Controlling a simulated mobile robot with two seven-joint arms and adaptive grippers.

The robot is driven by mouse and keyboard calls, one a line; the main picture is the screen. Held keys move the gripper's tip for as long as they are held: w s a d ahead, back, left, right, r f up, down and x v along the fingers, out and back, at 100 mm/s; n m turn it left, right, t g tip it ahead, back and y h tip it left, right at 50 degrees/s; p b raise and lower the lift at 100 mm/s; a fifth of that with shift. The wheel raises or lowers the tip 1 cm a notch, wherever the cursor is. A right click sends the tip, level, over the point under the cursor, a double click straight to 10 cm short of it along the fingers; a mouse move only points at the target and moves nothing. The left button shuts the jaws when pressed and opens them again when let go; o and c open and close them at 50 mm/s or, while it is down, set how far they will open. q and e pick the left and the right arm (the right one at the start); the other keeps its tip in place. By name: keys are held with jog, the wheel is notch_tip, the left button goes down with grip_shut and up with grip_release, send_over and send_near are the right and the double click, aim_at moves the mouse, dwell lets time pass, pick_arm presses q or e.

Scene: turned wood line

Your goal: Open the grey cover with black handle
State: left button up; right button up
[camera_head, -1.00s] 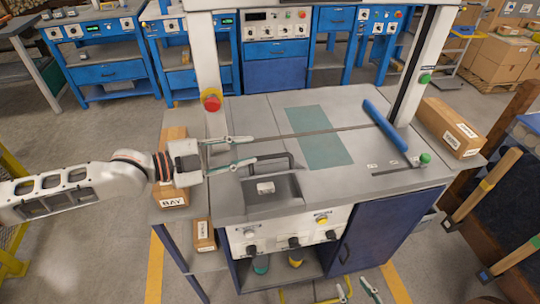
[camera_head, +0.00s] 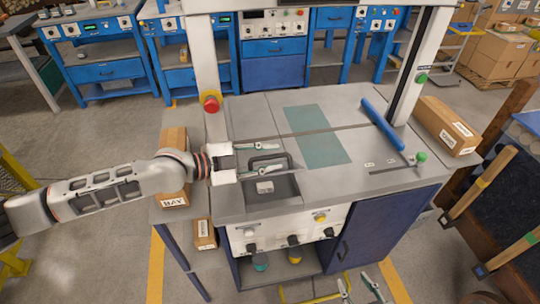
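The grey cover (camera_head: 284,186) is at the front left of the machine's grey top, a darker grey area with a small light grey block on or in it. I cannot tell from this angle whether it is raised. The black handle (camera_head: 268,155) arches at its far side. My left gripper (camera_head: 281,159) comes in from the left, its two fingers apart, one on the far side of the handle and one on the near side. Contact with the handle is not clear. My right gripper (camera_head: 354,281) is at the bottom edge, fingers apart and empty, in front of the machine.
A red knob (camera_head: 211,101) on a yellow base sits on the left post. A blue bar (camera_head: 382,124) lies at the right of the top. Cardboard boxes stand left (camera_head: 174,140) and right (camera_head: 447,125). A control panel (camera_head: 285,232) is on the machine's front.

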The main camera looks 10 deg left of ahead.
pick_arm(q)
jog(key=shift+d, duration=0.15)
pick_arm(e)
jog(key=shift+f, duration=0.1)
pick_arm(q)
grip_shut()
pick_arm(e)
jog(key=shift+s+f, duration=0.1)
jog(key=shift+f, duration=0.05)
